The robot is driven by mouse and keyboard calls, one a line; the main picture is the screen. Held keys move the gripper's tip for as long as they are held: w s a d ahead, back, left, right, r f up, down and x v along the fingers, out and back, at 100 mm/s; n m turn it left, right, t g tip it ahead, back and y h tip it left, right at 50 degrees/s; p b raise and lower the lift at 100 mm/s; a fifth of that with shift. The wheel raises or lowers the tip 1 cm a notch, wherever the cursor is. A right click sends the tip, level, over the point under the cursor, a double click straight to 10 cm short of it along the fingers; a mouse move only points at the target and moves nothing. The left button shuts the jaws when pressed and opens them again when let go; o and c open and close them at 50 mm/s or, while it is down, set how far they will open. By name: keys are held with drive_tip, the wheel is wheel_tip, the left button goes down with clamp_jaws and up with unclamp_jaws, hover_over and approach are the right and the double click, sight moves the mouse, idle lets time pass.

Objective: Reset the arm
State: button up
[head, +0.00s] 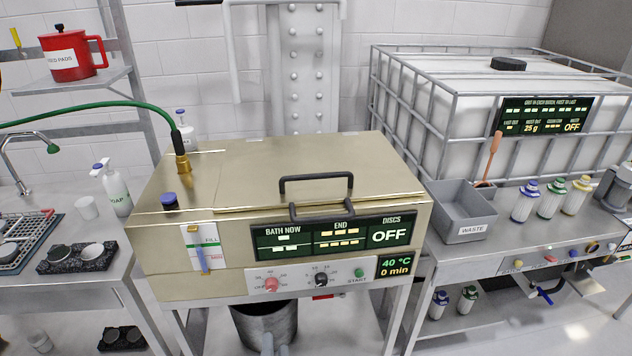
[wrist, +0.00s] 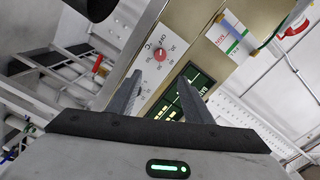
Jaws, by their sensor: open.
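My gripper (wrist: 160,82) shows in the wrist view with its two dark fingers spread apart and nothing between them. Beyond the fingers is the front of the brass-coloured bath (head: 290,165), tilted in that view, with its red knob (wrist: 160,54) and dark display (wrist: 187,92). I cannot tell the exact distance to the panel. In the head view the bath stands in the middle with its lid down and a black handle (head: 316,182) on top. Its display (head: 333,236) reads OFF for the discs.
A grey waste bin (head: 462,213) and several capped bottles (head: 524,202) stand on the right bench, before a caged white tank (head: 470,82). A green hose (head: 110,104) runs to the bath's brass fitting. A rack (head: 25,240) and black tray (head: 75,257) lie left.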

drive_tip(key=w+d+r+m+g+h+p, duration=0.1)
drive_tip(key=d+r+m+g+h+p, duration=0.2)
drive_tip(key=d+r+m+g+h, duration=0.8)
drive_tip(key=d+r+m+g+h+p, duration=0.2)
drive_tip(key=d+r+m+h, duration=0.2)
drive_tip(key=d+r+m, duration=1.45)
drive_tip(key=s+a+r+m+y+p, duration=0.1)
drive_tip(key=s+r+m+y, duration=0.3)
drive_tip(key=r+m, duration=0.6)
drive_tip(key=s+a+r+m+t+y+p, duration=0.1)
drive_tip(key=s+r+m+y+p, duration=0.3)
drive_tip(key=m, duration=1.8)
wheel_tip(320, 180, up, 6)
drive_tip(key=s+y, duration=0.1)
drive_tip(key=y, duration=0.2)
drive_tip(key=shift+s+p, duration=0.15)
drive_tip(key=shift+p, duration=0.2)
